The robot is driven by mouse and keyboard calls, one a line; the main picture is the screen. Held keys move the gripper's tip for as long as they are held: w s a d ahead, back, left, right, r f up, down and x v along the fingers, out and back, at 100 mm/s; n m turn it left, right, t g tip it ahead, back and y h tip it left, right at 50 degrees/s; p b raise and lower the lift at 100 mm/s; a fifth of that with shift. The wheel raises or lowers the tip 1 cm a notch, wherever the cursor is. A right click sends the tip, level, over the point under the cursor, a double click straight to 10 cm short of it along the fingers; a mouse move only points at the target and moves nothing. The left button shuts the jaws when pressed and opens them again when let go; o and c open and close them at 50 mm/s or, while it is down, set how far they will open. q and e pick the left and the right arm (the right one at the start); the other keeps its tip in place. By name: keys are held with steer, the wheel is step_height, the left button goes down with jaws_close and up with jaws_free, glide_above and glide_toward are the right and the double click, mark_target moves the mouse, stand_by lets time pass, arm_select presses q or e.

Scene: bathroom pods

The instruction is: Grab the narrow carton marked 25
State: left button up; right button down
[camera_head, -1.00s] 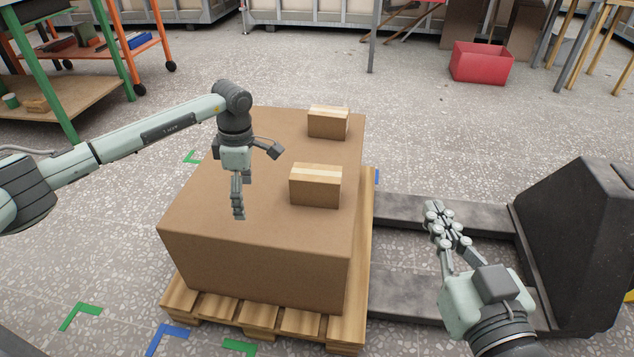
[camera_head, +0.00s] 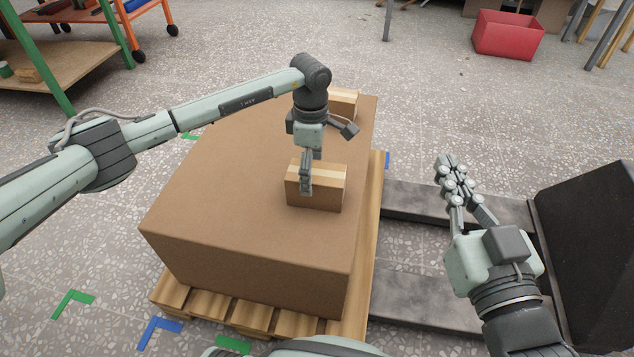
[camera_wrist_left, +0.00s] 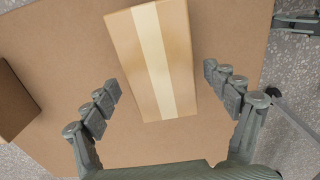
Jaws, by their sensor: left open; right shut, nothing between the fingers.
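Two small brown cartons with pale tape sit on a large brown box (camera_head: 215,200). The near carton (camera_head: 326,193) is by my left gripper (camera_head: 306,188), whose fingers point down in front of it. In the left wrist view this carton (camera_wrist_left: 150,55) extends between and beyond the open fingers, with gaps on both sides. The far carton (camera_head: 345,103) is partly hidden behind my left wrist. No number is readable on either carton. My right gripper (camera_head: 446,170) is shut and empty, right of the box.
The large box stands on a wooden pallet (camera_head: 364,235) with dark forks (camera_head: 410,285) on its right. A black machine body (camera_head: 590,250) stands at the right edge. A red bin (camera_head: 507,35) is at the back right. Another carton's dark side (camera_wrist_left: 14,100) shows in the left wrist view.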

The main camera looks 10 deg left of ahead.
arm_select(q)
steer(key=f, duration=0.2)
steer(key=d+f, duration=0.1)
steer(key=f, duration=0.1)
steer(key=shift+s, duration=0.15)
steer(key=shift+f, duration=0.25)
arm_select(e)
steer(key=shift+s+a+r+t+y, duration=0.1)
steer(key=shift+a+r+t+y, duration=0.15)
steer(key=shift+r, duration=0.3)
steer(key=shift+s+a+r+t+y, duration=0.15)
steer(key=shift+r+t, duration=0.2)
steer(key=shift+r, duration=0.2)
steer(key=shift+w, duration=0.1)
arm_select(q)
steer(key=c, duration=1.6)
steer(key=shift+r, duration=0.1)
steer(key=shift+c, duration=0.3)
